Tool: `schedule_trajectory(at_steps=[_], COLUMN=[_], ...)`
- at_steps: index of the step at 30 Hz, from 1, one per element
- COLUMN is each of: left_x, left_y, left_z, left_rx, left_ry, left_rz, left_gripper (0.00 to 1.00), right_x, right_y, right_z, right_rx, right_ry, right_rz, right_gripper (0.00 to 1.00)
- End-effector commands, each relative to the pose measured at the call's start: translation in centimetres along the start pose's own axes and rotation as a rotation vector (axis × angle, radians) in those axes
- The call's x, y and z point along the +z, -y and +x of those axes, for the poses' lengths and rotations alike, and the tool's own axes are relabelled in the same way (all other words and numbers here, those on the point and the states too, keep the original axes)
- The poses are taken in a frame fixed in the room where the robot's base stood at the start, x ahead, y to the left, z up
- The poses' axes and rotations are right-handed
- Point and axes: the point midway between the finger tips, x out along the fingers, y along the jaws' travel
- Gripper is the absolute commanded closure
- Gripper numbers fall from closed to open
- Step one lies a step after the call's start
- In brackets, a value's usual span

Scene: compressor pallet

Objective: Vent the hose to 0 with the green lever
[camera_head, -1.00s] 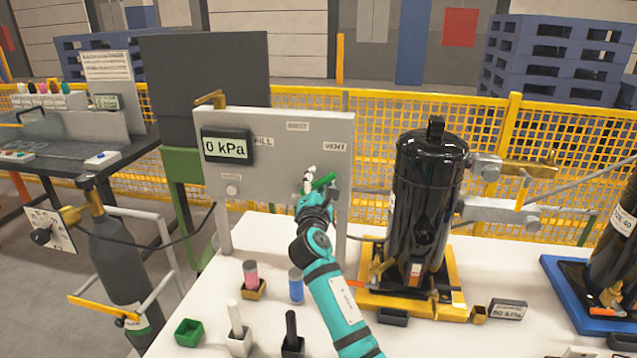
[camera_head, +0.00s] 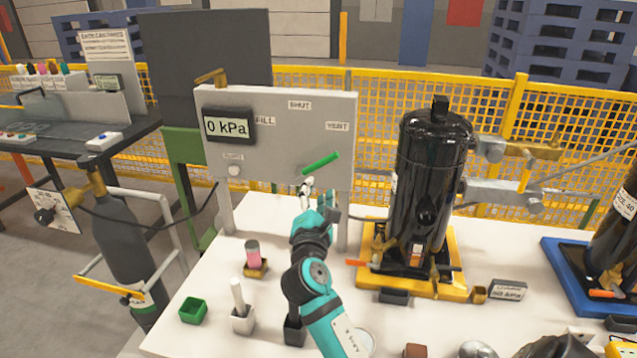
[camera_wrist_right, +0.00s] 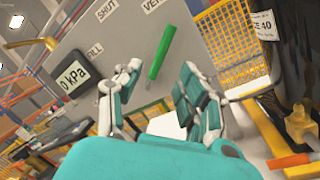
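The green lever (camera_head: 321,163) is on the grey panel (camera_head: 275,165) and slants up to the right, toward the VENT label (camera_head: 338,126). The panel display (camera_head: 227,125) reads 0 kPa. My right gripper (camera_head: 308,187) is just below the lever and apart from it in the head view. In the right wrist view my right gripper (camera_wrist_right: 165,92) has its fingers spread with nothing held. The lever (camera_wrist_right: 161,52) shows beyond the gap between the fingertips. The lever's pivot end is not clear. My left gripper is not in view.
A black compressor tank (camera_head: 430,185) on a yellow base stands right of the panel. A gas cylinder (camera_head: 125,245) stands at the left.

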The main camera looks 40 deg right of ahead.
Motion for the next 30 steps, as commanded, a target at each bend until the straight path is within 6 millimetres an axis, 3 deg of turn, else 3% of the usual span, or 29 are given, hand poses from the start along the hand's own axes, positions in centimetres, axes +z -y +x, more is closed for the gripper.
schedule_trajectory(at_steps=[9,13,18,24,27,30], left_x=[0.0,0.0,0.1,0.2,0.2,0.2], left_y=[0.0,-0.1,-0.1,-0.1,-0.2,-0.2], left_z=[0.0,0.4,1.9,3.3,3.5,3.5], left_rx=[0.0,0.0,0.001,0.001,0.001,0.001], left_ry=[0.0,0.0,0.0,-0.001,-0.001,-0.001], left_rz=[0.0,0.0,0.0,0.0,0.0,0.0], left_gripper=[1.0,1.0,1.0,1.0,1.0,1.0], right_x=[0.0,0.0,0.1,-1.0,-1.6,-1.8], right_y=[0.0,1.2,6.2,10.6,11.6,11.8], right_z=[-0.3,-0.2,-0.1,-0.7,-1.0,-0.9], right_rx=[0.001,0.006,0.073,0.21,0.26,0.281], right_ry=[0.001,0.025,0.15,0.282,0.317,0.334], right_rz=[0.0,-0.087,-0.59,-1.227,-1.406,-1.48], right_gripper=[0.61,0.78,1.0,1.0,1.0,1.0])
